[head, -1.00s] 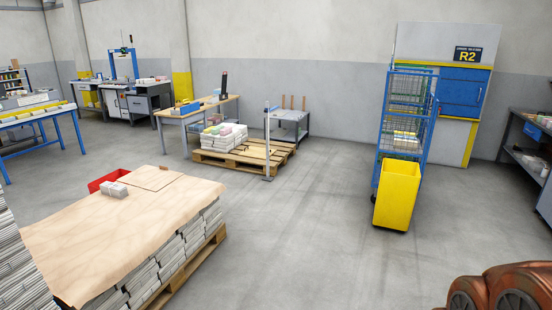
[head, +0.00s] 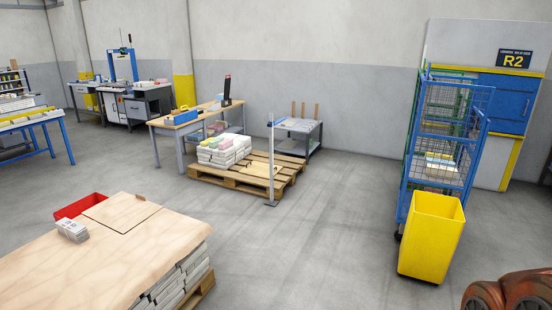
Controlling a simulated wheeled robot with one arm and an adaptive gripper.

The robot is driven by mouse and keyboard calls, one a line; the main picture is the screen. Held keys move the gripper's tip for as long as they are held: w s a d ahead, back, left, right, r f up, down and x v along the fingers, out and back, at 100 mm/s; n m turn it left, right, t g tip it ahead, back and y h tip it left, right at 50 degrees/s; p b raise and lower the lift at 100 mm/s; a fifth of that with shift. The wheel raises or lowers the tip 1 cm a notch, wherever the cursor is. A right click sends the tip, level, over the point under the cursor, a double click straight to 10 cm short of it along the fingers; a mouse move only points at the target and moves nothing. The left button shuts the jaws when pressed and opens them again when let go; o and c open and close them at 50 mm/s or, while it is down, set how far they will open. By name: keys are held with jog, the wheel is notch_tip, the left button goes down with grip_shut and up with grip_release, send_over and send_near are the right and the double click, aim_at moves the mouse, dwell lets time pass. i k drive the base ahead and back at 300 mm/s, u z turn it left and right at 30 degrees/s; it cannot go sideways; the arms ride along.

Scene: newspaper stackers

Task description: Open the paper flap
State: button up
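A blue panel (head: 512,100) is set in the light wall unit at the back right, below a dark sign (head: 515,59) reading R2 and a yellow strip. It looks closed; its left part is hidden behind a blue wire cage trolley. I cannot tell for certain whether this panel is the paper flap. A square brown board (head: 121,212) lies flat on the brown sheet of the near stack. My gripper is not in view.
The blue cage trolley (head: 408,180) and a yellow bin (head: 431,237) stand in front of the wall unit. A pallet (head: 229,180) with paper bundles and a post (head: 271,160) stand mid-left. The covered stack (head: 65,270) fills the near left. Open grey floor (head: 330,230) lies between.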

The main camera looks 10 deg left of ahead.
aim_at(122, 212)
jog(key=u, duration=0.2)
jog(key=i, duration=1.85)
jog(key=u, duration=1.2)
jog(key=i, duration=1.9)
jog(key=u, duration=0.9)
jog(key=i, duration=0.5)
jog(key=u, duration=0.15)
